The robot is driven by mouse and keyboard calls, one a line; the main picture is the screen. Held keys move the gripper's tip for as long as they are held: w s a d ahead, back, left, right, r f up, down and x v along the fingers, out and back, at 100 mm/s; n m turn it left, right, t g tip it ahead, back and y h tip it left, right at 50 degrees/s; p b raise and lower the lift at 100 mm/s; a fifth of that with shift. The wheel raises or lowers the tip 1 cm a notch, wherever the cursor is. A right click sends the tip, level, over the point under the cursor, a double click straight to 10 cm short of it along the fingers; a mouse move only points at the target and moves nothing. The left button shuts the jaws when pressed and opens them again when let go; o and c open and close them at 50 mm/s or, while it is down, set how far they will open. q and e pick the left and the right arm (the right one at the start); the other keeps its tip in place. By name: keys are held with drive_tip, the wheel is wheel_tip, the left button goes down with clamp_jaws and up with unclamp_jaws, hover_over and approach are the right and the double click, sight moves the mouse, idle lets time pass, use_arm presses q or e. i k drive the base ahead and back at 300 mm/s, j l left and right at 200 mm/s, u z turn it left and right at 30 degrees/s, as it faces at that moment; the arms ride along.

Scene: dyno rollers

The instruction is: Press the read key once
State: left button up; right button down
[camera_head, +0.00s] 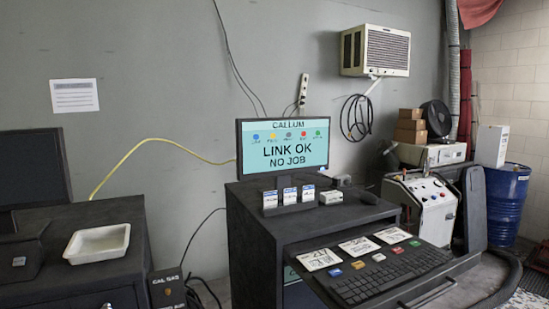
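A monitor (284,168) on the dark cabinet reads "CALLUM", "LINK OK" and "NO JOB". Its top row has blue, yellow, grey, red and green dots with labels too small to read surely. On the pulled-out keyboard shelf, a matching row of coloured keys lies behind the black keyboard (395,276): a blue key (335,272), a yellow key (358,265), a white key (379,257), a red key (398,250) and a green key (415,243). I cannot tell from their faces which is the read key. Neither of my grippers is in view.
Printed cards (359,246) lie behind the keys. Small white boxes (290,195) stand before the monitor on the cabinet (242,225). A white tray (97,243) sits on the left cabinet. A wheeled machine (428,205) and a blue drum (505,203) stand at right.

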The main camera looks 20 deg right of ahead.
sight(357, 265)
drive_tip(key=z, duration=1.6)
